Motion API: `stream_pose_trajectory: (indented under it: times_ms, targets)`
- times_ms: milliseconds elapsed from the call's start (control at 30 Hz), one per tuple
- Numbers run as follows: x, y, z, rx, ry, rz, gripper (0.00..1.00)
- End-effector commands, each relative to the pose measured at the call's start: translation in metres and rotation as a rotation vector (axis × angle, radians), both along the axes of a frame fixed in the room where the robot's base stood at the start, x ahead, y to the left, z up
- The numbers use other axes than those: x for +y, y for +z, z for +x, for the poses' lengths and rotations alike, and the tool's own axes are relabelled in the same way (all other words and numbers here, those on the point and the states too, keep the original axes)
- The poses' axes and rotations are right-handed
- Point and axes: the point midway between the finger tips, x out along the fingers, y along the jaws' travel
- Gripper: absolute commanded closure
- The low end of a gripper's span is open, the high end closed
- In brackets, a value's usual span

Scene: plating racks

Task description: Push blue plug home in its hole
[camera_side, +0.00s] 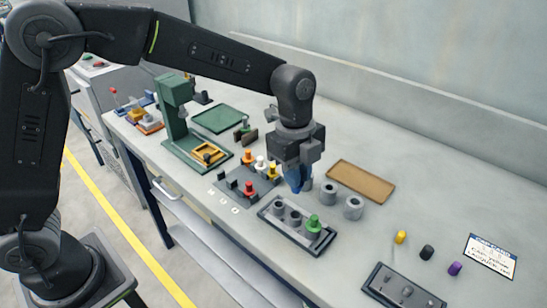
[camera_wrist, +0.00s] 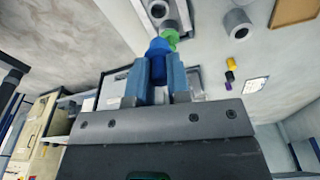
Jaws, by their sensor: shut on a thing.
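My gripper (camera_side: 298,188) points down above the back edge of a dark rack (camera_side: 268,213) in the side view. Its two blue fingers (camera_wrist: 159,75) are shut on the blue plug (camera_wrist: 158,46), whose rounded end shows past the fingertips in the wrist view. In the side view the plug is hard to tell from the blue fingers. The rack holds grey hollow cylinders (camera_side: 279,206) in a row and a green plug (camera_side: 313,223) at its right end. The green plug also shows just beyond the blue plug in the wrist view (camera_wrist: 172,38). I cannot tell whether the blue plug touches a hole.
Two loose grey cylinders (camera_side: 353,207) stand right of my gripper, before a tan tray (camera_side: 361,182). Red (camera_side: 249,188), orange, white and yellow plugs stand left. Yellow (camera_side: 401,237), black and purple plugs lie near a card (camera_side: 491,256). Another rack (camera_side: 377,283) is at front.

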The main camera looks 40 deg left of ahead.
Motion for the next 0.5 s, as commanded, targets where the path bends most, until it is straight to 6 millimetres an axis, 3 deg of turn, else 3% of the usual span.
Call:
stream_pose_trajectory:
  times_ms: [500]
  targets:
    - [-0.0035,-0.0047,-0.0005,0.001,-0.008,0.0,1.0]
